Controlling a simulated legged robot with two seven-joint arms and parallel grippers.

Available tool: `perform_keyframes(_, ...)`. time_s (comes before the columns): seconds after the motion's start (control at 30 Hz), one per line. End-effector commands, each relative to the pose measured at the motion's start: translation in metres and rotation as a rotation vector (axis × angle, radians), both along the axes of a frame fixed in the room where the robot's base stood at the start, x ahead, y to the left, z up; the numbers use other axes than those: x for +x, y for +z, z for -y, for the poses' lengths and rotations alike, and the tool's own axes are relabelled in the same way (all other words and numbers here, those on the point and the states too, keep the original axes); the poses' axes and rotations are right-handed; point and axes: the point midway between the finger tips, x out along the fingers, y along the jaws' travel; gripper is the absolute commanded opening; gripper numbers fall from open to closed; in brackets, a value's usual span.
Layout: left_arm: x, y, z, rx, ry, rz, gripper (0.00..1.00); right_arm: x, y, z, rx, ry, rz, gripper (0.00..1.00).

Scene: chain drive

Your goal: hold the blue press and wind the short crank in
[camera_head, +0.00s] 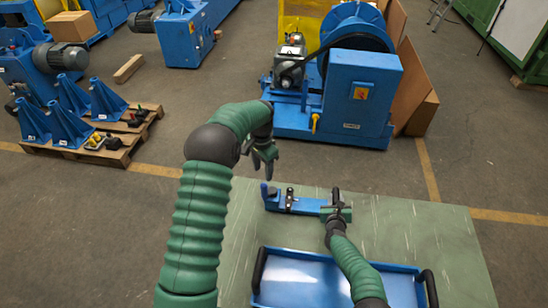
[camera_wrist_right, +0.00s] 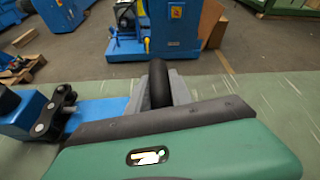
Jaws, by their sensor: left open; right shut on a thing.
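The blue press (camera_head: 305,205) lies across the green table top, its bar running left to right. An upright blue piece stands at its left end, and dark chain links (camera_head: 289,199) sit near that end. The links and bar also show at the left of the right wrist view (camera_wrist_right: 95,113). My right gripper (camera_head: 337,208) is at the press's right end, shut on the short crank, whose black handle (camera_wrist_right: 159,85) stands up in the right wrist view. My left gripper (camera_head: 265,160) is open and empty, above and apart from the press's left end.
A blue tray (camera_head: 310,285) with black handles lies in front of the press. The green table top (camera_head: 440,245) is clear to the right. A large blue machine (camera_head: 360,95) stands on the floor beyond, and a pallet (camera_head: 125,140) with blue stands is at left.

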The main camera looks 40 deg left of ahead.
Motion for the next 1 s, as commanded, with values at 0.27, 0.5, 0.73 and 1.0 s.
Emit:
perform_keyframes(0.27,0.0,0.0,0.0,0.0,0.0,0.0,0.47,0.0,-0.001,0.0,-0.001,0.0,-0.001,0.51)
perform_keyframes(0.5,0.0,0.0,-0.001,0.0,0.0,0.0,0.47,-0.001,0.0,-0.001,-0.001,0.001,0.0,0.51)
perform_keyframes(0.73,0.0,0.0,0.0,0.0,0.0,0.0,0.47,-0.006,0.002,0.002,0.0,-0.001,-0.005,0.51)
perform_keyframes(1.0,0.0,0.0,0.0,0.0,0.0,0.0,0.47,-0.031,0.013,0.014,0.0,0.0,-0.002,0.51)
